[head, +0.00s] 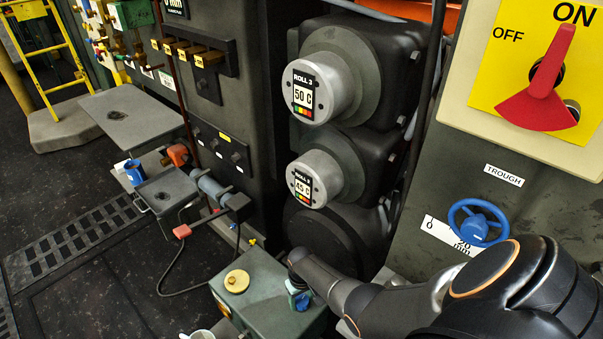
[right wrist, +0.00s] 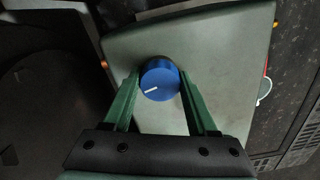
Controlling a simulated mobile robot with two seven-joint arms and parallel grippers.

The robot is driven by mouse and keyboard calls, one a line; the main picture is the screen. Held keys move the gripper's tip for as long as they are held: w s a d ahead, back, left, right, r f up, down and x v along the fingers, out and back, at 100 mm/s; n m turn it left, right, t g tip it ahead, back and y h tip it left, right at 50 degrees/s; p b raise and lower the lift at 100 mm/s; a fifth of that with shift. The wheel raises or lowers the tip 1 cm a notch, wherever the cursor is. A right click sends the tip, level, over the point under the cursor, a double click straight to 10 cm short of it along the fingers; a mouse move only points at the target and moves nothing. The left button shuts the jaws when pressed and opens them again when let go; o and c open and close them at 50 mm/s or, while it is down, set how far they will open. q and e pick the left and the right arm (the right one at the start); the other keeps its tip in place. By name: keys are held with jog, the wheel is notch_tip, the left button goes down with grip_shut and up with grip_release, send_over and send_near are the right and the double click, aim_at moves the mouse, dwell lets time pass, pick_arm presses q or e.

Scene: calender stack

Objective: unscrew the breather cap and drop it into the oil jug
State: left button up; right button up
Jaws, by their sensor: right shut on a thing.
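The breather cap is a round blue knob (right wrist: 160,80) with a white line on its top. It stands on the flat top of a grey-green box (right wrist: 200,45) in the right wrist view. My right gripper (right wrist: 160,86) has its green fingers closed on the cap's two sides. In the head view my right gripper (head: 299,293) is low over the right part of the same box (head: 262,275), with a bit of blue at its tips. A white vessel (head: 200,334), perhaps the oil jug, is cut off by the bottom edge. My left gripper is out of view.
A yellow round cap (head: 237,281) lies on the box top. A blue mug (head: 135,172) stands on a small side stand at left. Large rolls (head: 325,85) and a blue handwheel (head: 478,222) stand close around my right arm. The dark floor at left is mostly clear.

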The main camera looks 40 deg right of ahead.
jog(key=shift+n, duration=0.7)
jog(key=o, duration=1.3)
jog(key=shift+o, duration=0.2)
